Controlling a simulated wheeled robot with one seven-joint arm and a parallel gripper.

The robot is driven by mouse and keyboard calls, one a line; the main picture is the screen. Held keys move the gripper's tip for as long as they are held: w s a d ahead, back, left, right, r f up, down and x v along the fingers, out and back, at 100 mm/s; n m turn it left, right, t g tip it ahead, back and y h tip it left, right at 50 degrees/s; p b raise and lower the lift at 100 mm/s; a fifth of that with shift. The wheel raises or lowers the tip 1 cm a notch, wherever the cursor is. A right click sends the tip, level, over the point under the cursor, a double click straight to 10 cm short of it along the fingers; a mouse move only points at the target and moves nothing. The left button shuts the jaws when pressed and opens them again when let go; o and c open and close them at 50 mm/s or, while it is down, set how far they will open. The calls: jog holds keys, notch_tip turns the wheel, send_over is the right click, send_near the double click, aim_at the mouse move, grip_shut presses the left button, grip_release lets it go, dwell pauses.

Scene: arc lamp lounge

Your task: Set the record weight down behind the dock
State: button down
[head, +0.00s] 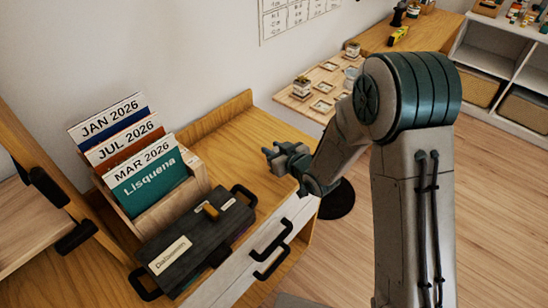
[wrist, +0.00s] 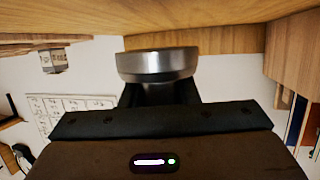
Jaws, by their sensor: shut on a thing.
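My gripper (head: 272,154) is over the right part of the wooden cabinet top, right of the record holder. In the wrist view, which appears upside down, it is shut on the record weight (wrist: 157,64), a round, shiny silver metal piece between the dark fingers. The weight looks close to the wooden surface, but I cannot tell if it touches. In the head view the weight is hidden or too small to make out. I cannot surely pick out the dock in either view.
A wooden holder (head: 172,205) with dated record sleeves (head: 147,182) stands left on the cabinet top (head: 218,135). A dark handled case (head: 195,245) lies in front of it. The cabinet has a raised end edge (head: 222,118).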

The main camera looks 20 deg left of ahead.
jog(key=shift+f, duration=1.8)
jog(key=shift+f, duration=0.1)
jog(key=c, duration=1.1)
grip_release()
